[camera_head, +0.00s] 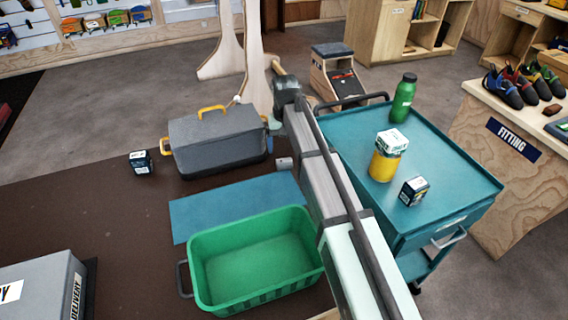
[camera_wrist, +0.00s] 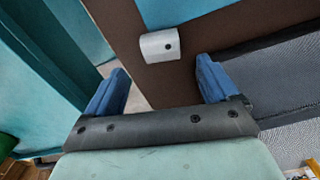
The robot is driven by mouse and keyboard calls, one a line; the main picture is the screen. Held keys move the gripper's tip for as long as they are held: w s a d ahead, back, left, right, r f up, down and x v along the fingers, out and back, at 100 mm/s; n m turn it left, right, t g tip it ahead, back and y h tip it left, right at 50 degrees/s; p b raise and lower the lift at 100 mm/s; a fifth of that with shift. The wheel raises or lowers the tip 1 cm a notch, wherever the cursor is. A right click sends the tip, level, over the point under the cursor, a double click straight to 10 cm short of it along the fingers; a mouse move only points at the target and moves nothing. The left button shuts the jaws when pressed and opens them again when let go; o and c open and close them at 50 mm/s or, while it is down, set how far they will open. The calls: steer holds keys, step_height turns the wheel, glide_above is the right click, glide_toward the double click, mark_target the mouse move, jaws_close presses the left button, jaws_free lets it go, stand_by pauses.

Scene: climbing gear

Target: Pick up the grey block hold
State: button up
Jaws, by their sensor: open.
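The grey block hold (camera_head: 284,163) is a small light grey piece on the brown table top, beside the toolbox's right end and close to the blue mat. In the head view my arm hides most of the gripper.
A grey toolbox (camera_head: 215,143) with yellow handles stands left of the block. A blue mat (camera_head: 225,205) and an empty green crate (camera_head: 255,258) lie nearer. A teal cart (camera_head: 455,180) with a green bottle (camera_head: 403,98) and a yellow jar (camera_head: 384,165) stands right.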

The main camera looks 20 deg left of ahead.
mark_target(284, 159)
steer(key=shift+s+f, duration=0.2)
steer(key=shift+f, duration=2.8)
steer(key=shift+c, duration=0.4)
steer(key=c, duration=1.1)
